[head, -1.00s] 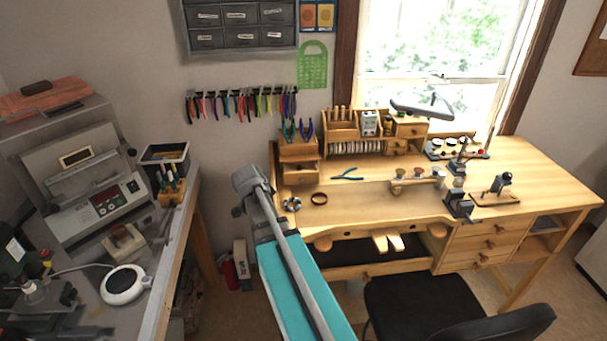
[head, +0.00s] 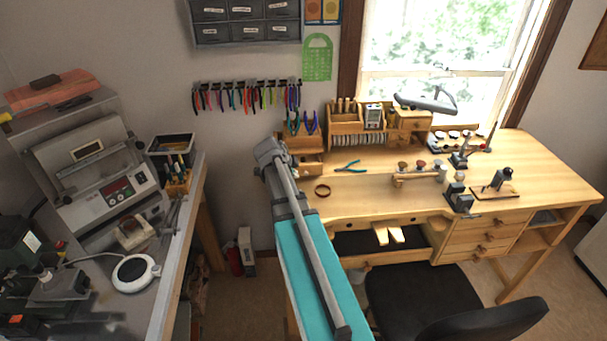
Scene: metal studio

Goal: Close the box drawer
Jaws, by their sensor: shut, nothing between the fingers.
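A small wooden box (head: 304,143) stands at the left back of the workbench, with pliers hung in its top. Its drawer front (head: 312,169) shows low on the box, partly covered by my arm; I cannot tell how far it stands out. A second wooden box with small drawers (head: 412,122) stands at the back near the window. My arm rises from the bottom of the head view, and its grey joint is at the left edge of the small box. My gripper's fingers do not show; they are hidden or out of view.
The workbench (head: 520,160) holds a dark ring (head: 322,190), blue pliers (head: 348,167) and several tools. A black chair (head: 420,300) stands in front. A grey side table (head: 185,215) with a heater and other gear is at left.

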